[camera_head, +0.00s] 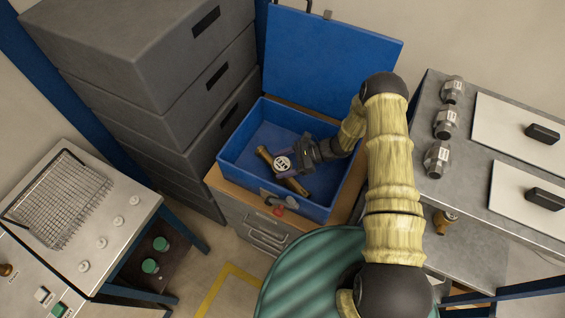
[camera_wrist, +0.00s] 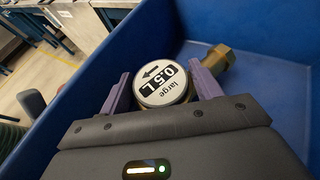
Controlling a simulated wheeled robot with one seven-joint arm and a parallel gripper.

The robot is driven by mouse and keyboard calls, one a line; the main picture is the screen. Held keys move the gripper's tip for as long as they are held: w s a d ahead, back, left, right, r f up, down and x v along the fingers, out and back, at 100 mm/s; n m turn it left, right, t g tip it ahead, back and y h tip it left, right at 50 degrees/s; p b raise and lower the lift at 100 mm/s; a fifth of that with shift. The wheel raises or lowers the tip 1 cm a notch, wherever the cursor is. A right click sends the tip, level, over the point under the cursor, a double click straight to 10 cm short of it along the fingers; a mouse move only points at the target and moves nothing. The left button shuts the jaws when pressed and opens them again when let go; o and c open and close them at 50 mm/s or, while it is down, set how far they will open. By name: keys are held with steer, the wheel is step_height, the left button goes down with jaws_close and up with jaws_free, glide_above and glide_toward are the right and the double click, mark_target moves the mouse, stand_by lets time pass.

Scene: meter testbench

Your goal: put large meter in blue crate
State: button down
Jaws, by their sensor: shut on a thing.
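In the head view my gripper (camera_head: 298,156) reaches into the crate from the right. I cannot tell whether the meter touches the crate floor. The crate's blue walls show around the meter in the wrist view (camera_wrist: 285,60).
Dark grey stacked cases (camera_head: 170,75) stand left of the crate. A bench with several metal fittings (camera_head: 445,123) and white panels (camera_head: 520,130) is on the right. A table with a wire basket (camera_head: 60,200) is at the left. The floor between (camera_head: 215,265) is clear.

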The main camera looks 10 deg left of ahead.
steer(key=shift+f+b, duration=0.45)
steer(key=shift+b, duration=0.15)
stand_by(0.4)
steer(key=shift+c, duration=1.2)
jaws_free()
steer(key=shift+f, duration=0.2)
steer(key=b+v, duration=0.4)
steer(key=v, duration=0.3)
steer(key=shift+w, duration=0.1)
steer(key=shift+d+r, duration=0.2)
steer(key=shift+r, duration=0.05)
